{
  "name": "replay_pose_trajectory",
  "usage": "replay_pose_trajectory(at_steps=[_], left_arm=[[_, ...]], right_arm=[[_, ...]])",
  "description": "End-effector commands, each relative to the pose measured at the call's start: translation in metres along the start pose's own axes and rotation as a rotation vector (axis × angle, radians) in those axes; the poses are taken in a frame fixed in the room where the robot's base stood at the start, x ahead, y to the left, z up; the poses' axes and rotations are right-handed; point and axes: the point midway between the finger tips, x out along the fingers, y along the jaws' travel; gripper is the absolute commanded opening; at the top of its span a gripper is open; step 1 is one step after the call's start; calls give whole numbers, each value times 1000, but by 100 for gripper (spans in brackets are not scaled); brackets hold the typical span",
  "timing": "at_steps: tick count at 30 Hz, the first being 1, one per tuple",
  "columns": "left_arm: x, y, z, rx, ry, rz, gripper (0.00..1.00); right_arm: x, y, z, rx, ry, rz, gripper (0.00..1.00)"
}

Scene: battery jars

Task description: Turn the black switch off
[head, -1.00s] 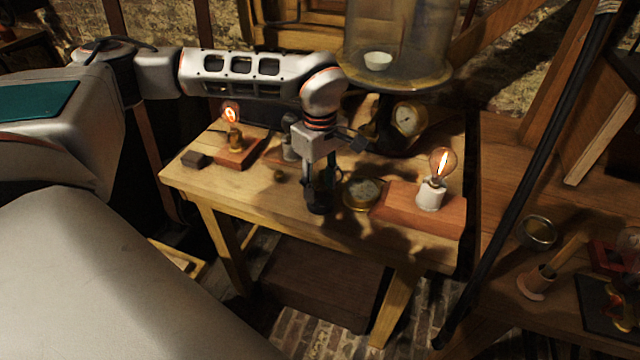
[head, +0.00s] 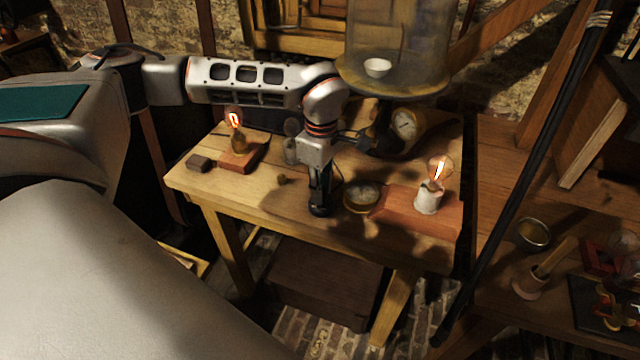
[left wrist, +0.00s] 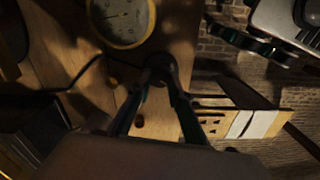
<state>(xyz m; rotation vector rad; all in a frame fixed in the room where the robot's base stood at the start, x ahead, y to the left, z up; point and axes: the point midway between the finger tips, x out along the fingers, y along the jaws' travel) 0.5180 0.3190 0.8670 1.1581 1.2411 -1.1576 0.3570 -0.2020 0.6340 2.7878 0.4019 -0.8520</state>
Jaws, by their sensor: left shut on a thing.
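The black switch (left wrist: 158,66) shows as a small dark round piece near the table's front edge in the left wrist view, with its outline hard to make out. In the left wrist view the fingers (left wrist: 158,88) converge on the switch. The fingers hide much of it, so its setting cannot be told. My right gripper is out of view.
Lit bulbs stand at right (head: 438,172) and left (head: 235,120) on the wooden table (head: 235,193). A small brass knob (head: 281,179) and a dark block (head: 198,163) lie left. A glass jar (head: 400,45) stands behind.

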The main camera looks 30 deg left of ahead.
Motion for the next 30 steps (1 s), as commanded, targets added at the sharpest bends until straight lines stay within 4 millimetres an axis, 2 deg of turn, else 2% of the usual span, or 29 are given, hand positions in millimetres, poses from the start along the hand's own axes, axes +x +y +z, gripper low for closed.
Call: replay_pose_trajectory(at_steps=[3,15,30], left_arm=[[-3,-1,0,-110,0,-1,0],[-1,-2,1,-491,1,-2,0],[0,-3,1,-958,1,-3,0]], right_arm=[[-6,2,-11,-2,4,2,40],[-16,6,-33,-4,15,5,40],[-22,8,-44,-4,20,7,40]])
